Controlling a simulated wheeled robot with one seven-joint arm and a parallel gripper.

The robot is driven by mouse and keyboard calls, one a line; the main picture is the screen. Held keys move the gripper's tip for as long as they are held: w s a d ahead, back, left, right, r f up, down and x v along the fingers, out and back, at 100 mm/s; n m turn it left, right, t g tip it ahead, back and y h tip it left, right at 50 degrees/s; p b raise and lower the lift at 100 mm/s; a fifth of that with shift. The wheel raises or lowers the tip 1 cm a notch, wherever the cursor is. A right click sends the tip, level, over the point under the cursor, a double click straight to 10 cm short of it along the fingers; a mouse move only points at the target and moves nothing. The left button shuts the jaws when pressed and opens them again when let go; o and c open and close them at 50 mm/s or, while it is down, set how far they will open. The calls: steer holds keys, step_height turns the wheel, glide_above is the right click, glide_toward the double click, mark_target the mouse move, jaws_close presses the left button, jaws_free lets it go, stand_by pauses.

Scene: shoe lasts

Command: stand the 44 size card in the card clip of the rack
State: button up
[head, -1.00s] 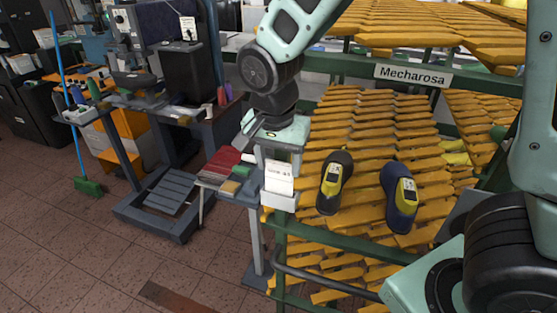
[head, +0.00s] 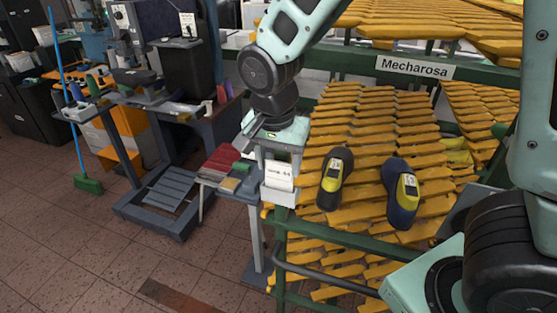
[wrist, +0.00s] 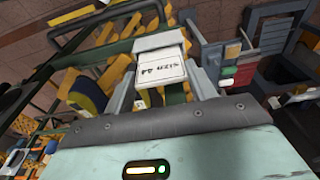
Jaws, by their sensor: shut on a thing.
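The white size card (head: 279,175) reads 44 and stands about upright at the rack's front left corner. My gripper (head: 279,162) is above it, pointing down, shut on the card. In the wrist view the card (wrist: 161,70) shows between the two grey fingers (wrist: 164,84). The pale card clip (head: 279,197) is directly below the card, on the rack (head: 345,232); it also shows in the wrist view (wrist: 158,41) at the card's far edge. The card's lower edge meets or overlaps the clip; I cannot tell how deep it sits.
Two dark shoe lasts with yellow labels, one black (head: 335,178) and one blue (head: 401,193), lie on the yellow slats right of the clip. A small side table (head: 243,190) with coloured blocks stands close on the left. Floor is open at the lower left.

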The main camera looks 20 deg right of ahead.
steer(key=shift+f, duration=0.3)
steer(key=shift+f+b, duration=0.3)
steer(key=shift+b, duration=0.1)
steer(key=o, duration=1.5)
steer(key=shift+c, duration=0.2)
steer(key=shift+r, duration=0.15)
steer(key=shift+s+a+r+p, duration=0.15)
steer(key=shift+r+p, duration=1.7)
steer(key=shift+r, duration=0.1)
